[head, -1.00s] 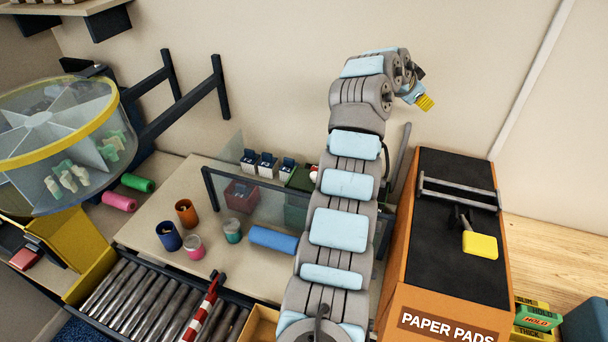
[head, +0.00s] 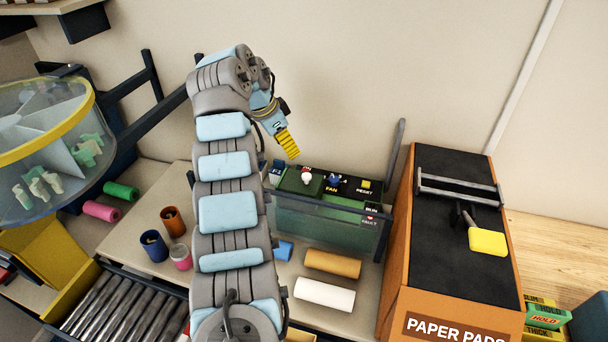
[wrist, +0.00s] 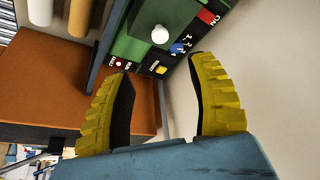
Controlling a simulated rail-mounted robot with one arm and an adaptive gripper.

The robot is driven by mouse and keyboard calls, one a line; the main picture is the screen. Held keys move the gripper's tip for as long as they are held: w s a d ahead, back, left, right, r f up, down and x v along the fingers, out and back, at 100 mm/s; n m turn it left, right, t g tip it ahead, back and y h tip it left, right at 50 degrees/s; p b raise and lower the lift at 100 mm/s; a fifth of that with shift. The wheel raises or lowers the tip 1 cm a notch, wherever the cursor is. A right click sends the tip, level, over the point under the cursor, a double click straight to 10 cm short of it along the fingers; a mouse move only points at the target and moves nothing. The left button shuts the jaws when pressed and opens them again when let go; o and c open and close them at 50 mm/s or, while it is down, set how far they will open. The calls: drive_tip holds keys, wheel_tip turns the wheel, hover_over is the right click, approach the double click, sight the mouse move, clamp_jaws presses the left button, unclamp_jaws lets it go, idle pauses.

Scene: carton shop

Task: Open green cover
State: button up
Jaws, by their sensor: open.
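The green cover (head: 292,184) lies on top of the dark control box behind the table, with a white round knob (head: 307,177) on it. The cover looks closed. In the wrist view the green cover (wrist: 132,45) and its white knob (wrist: 160,34) show at the top, beyond my fingertips. My gripper (head: 291,146) has yellow ribbed fingers and is above and slightly left of the cover, apart from it. In the wrist view my gripper (wrist: 160,75) is open and empty. The cover's left end is close to my arm in the head view.
Beside the cover are a blue FAN knob (head: 335,181) and a yellow RESET button (head: 365,186). A dark rail (head: 335,207) runs in front of the box. The orange PAPER PADS cabinet (head: 398,250) stands to the right. Brown (head: 333,264) and white (head: 325,294) rolls lie on the table.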

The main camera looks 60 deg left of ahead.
sight(306, 176)
drive_tip(key=p+x, duration=0.2)
drive_tip(key=x, duration=1.2)
drive_tip(key=shift+w, duration=0.1)
clamp_jaws()
